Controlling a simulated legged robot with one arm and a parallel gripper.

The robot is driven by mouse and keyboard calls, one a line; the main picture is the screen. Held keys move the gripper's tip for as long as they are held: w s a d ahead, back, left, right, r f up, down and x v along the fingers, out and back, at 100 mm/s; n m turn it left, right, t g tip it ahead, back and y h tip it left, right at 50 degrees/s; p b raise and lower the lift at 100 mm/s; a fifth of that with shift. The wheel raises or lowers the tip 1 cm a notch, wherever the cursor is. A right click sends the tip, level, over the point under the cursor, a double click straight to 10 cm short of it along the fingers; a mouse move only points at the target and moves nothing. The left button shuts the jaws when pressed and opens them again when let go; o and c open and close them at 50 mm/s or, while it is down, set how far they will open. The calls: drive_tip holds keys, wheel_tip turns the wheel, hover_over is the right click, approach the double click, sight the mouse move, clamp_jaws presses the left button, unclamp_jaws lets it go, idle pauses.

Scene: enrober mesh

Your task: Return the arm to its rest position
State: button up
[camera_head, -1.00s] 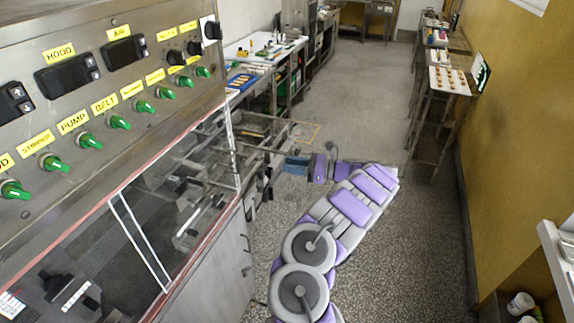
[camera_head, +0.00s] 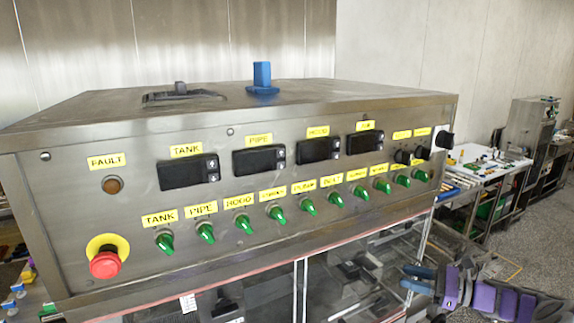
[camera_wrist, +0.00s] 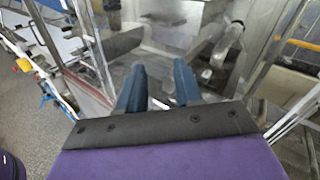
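My gripper (camera_head: 418,279) shows at the lower right of the head view, its dark blue fingers pointing left beside the machine's clear front panels. Behind it, the purple and grey links of my arm (camera_head: 510,303) run off to the lower right. In the wrist view, the two blue fingers of my gripper (camera_wrist: 158,82) stand apart with nothing held between them. Beyond the fingers are clear panels and metal parts of the machine. I cannot tell how far the fingertips are from them.
The steel machine (camera_head: 330,110) fills most of the head view, with green knobs, yellow labels and a red emergency button (camera_head: 105,264). A white-topped bench (camera_head: 485,165) with small items stands at the right. Grey speckled floor (camera_head: 530,240) is open at the far right.

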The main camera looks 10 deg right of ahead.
drive_tip(key=s+a+r+n+g+b, duration=0.1)
drive_tip(key=a+n+g, duration=0.15)
drive_tip(key=a, duration=0.45)
drive_tip(key=s+a+r+n+g, duration=0.2)
drive_tip(key=a+n, duration=0.1)
drive_tip(key=a, duration=0.3)
drive_tip(key=s+a+r+n+g+b, duration=0.1)
drive_tip(key=a+n+g, duration=0.15)
drive_tip(key=a, duration=0.45)
drive_tip(key=s+a+f+n+g+h+b, duration=0.1)
drive_tip(key=s+a+n+g+h, duration=0.3)
drive_tip(key=s+a, duration=0.65)
drive_tip(key=s+a+f+n+g+h+b, duration=0.1)
drive_tip(key=s+f+n+h, duration=0.15)
drive_tip(key=s, duration=0.45)
drive_tip(key=s+a+f+n+g+h+b, duration=0.1)
drive_tip(key=s+a+f+n+h, duration=0.1)
drive_tip(key=s+f+n, duration=0.3)
drive_tip(key=s+d+f+n+h+b, duration=0.1)
drive_tip(key=s+d+h, duration=0.4)
drive_tip(key=s, duration=0.7)
drive_tip(key=shift+d+f+n+t+h, duration=0.4)
drive_tip(key=shift+d+f+n, duration=0.5)
drive_tip(key=shift+d+n, duration=0.3)
